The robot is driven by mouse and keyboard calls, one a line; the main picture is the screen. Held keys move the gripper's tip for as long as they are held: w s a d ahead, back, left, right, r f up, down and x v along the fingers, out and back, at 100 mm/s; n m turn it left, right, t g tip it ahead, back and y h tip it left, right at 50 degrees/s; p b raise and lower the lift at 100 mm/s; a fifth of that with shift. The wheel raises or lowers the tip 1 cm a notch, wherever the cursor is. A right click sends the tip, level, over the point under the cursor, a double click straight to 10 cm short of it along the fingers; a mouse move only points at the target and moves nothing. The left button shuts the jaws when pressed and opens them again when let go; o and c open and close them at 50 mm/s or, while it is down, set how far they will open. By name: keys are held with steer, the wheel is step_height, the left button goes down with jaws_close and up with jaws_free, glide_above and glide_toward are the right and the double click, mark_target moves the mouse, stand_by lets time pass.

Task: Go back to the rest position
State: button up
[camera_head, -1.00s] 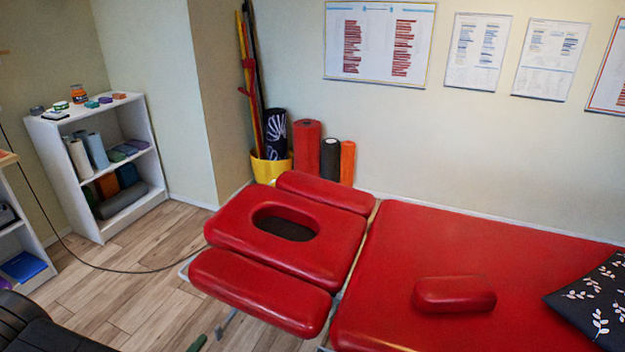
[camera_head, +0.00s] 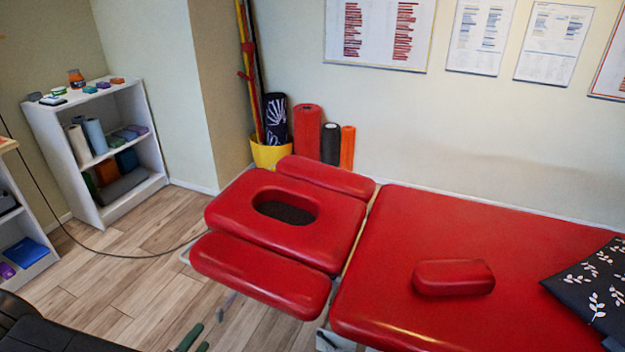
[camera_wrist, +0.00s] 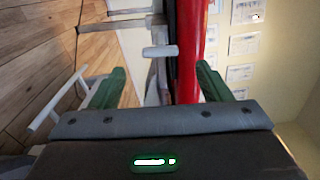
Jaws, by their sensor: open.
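My gripper (camera_wrist: 161,69) shows in the wrist view as two green fingers set wide apart, with nothing held between them. In the head view its green fingers (camera_head: 196,338) poke up at the bottom edge, left of the red treatment table (camera_head: 500,230); the rest of it is out of frame. In the wrist view the red side of the table (camera_wrist: 188,50) and pale frame parts lie beyond the fingers. I see no contact with the table.
A small red cushion (camera_head: 454,277) and a dark leaf-patterned pillow (camera_head: 590,285) lie on the table. A white shelf (camera_head: 100,206) stands at the left. A yellow bin (camera_head: 270,153) and rolls are behind the table. A thin cable (camera_head: 120,256) crosses the wooden floor. Something black fills the lower left.

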mark_target(217, 317)
steer(key=x, duration=0.9)
steer(key=shift+s+m+b, duration=0.15)
steer(key=shift+m+b, duration=0.25)
steer(key=shift+m, duration=0.4)
steer(key=m+b, duration=0.1)
steer(key=m, duration=0.3)
steer(key=shift+b, duration=0.4)
steer(key=m+b, duration=0.2)
steer(key=m, duration=0.3)
steer(key=shift+m+b, duration=0.4)
steer(key=shift+m, duration=0.2)
steer(key=shift+r, duration=0.1)
steer(key=shift+d, duration=0.1)
